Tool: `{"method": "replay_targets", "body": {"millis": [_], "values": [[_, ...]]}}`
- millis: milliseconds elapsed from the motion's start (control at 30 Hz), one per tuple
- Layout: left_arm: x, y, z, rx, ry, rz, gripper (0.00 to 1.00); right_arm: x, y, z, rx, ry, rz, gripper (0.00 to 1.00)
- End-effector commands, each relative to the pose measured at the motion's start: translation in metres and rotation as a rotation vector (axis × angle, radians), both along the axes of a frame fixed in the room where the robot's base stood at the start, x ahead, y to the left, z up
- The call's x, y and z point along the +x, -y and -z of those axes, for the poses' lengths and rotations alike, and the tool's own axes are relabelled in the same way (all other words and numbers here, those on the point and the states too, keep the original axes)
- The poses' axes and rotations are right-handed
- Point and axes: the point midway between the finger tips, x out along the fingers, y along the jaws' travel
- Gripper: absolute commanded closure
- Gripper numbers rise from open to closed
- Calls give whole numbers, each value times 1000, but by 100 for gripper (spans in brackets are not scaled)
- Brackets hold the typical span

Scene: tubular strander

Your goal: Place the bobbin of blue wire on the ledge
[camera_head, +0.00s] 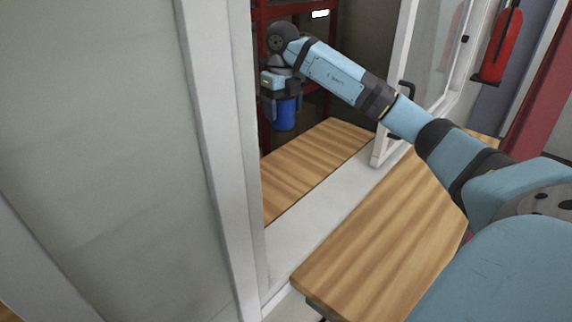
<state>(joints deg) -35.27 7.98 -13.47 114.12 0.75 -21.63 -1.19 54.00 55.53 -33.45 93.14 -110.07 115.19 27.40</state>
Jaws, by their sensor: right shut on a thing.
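The bobbin of blue wire (286,115) hangs upright below my right gripper (283,100), just inside the opening of the enclosure. My right gripper is shut on it. The bobbin appears to be above or beyond the inner wooden ledge (318,153); I cannot tell whether it touches anything. A second wooden ledge (385,240) lies outside the white sill. I cannot tell which ledge the task means. My left gripper is not in view.
A white frame post (220,150) and large pane stand to the left. An open glazed door (425,60) with a dark handle stands to the right. A dark red rack (290,12) is behind the gripper. A fire extinguisher (500,45) hangs at right. Both wooden surfaces look clear.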

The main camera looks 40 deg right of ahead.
Motion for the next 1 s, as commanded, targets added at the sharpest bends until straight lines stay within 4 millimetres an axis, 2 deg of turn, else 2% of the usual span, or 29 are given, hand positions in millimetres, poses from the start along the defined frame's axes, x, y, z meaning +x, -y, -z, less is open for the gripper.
{"method": "replay_targets", "body": {"millis": [33,100,400,500,767,1000], "values": [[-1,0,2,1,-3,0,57,-1,-1,16,3,-6,-1,63],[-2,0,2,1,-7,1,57,-1,-1,35,3,-8,-2,63],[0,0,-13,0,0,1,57,-1,-1,108,2,-5,-1,63],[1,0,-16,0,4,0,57,-1,0,123,1,-3,-1,63],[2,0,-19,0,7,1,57,0,0,142,1,-2,-2,63],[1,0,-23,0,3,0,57,0,0,174,1,-1,-2,63]]}}
